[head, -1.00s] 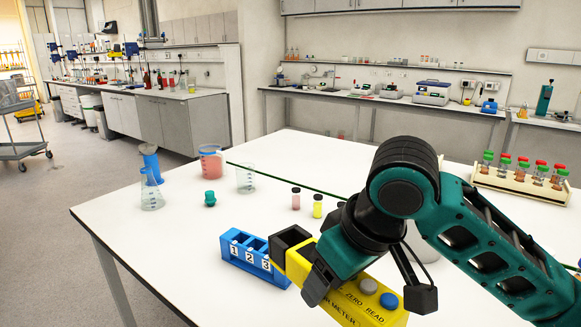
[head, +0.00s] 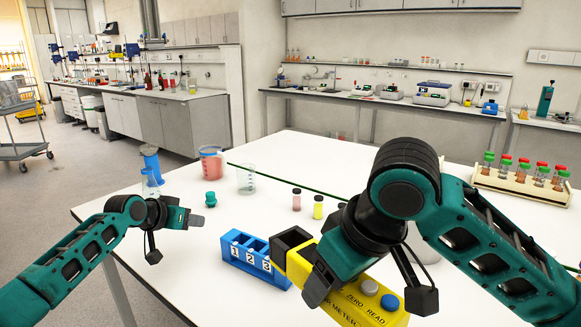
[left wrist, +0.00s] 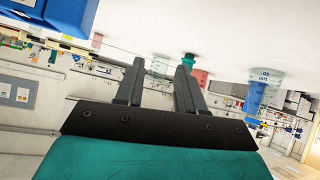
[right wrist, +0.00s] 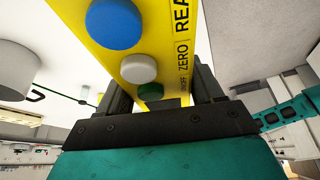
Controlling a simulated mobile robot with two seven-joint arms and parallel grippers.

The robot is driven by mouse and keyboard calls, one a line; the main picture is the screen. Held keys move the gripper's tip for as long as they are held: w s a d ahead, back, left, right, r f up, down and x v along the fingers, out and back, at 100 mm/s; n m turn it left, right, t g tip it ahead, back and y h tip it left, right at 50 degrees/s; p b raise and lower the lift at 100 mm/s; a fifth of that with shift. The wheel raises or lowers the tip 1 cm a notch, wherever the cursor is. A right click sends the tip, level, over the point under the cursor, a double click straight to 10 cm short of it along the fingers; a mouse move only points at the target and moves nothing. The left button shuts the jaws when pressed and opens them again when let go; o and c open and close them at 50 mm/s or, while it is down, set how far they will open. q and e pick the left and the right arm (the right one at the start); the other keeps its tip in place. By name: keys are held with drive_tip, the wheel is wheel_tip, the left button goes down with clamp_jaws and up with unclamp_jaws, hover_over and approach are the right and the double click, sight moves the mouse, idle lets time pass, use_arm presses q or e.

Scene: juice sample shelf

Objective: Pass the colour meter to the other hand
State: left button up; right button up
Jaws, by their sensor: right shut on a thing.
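The colour meter (head: 364,308) is a long yellow box with a dark square well at one end and grey and blue buttons at the other. My right gripper (head: 322,284) is shut on its middle, hiding part of its top. In the right wrist view the meter (right wrist: 160,50) lies between the fingers, with blue, white and green buttons showing. My left gripper (head: 200,212) is open and empty, left of the meter and apart from it. The left wrist view shows its two fingers (left wrist: 160,78) spread with nothing between them.
A blue rack (head: 244,264) numbered 1, 2, 3 stands beside the meter's dark end. Pink and yellow vials (head: 318,208), beakers (head: 210,163) and a green stopper (head: 210,199) stand farther back on the white table. A tube rack (head: 520,186) is at the right.

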use_arm(q)
drive_tip(key=d+r+g, duration=0.1)
drive_tip(key=d, duration=0.2)
drive_tip(key=d+r+m+h, duration=0.1)
drive_tip(key=d+r, duration=0.1)
drive_tip(key=d, duration=0.1)
drive_tip(key=d+r+g, duration=0.1)
drive_tip(key=d+r, duration=0.1)
drive_tip(key=d, duration=0.2)
drive_tip(key=shift+s+d+m+g+h, duration=0.1)
drive_tip(key=shift+s+m+g+h, duration=0.2)
drive_tip(key=shift+s+m+h, duration=0.1)
drive_tip(key=s+d+r+m+g, duration=0.25)
drive_tip(key=d+r, duration=0.25)
drive_tip(key=d, duration=0.3)
drive_tip(key=m+g+y, duration=0.4)
drive_tip(key=g+y, duration=0.1)
approach(291, 237)
drive_tip(key=shift+n, duration=0.25)
wheel_tip(291, 237, down, 10)
drive_tip(key=shift+f, duration=0.1)
drive_tip(key=shift+c, duration=0.2)
drive_tip(key=shift+w, duration=0.1)
clamp_jaws()
drive_tip(key=shift+d+r, duration=0.1)
drive_tip(key=shift+r, duration=0.1)
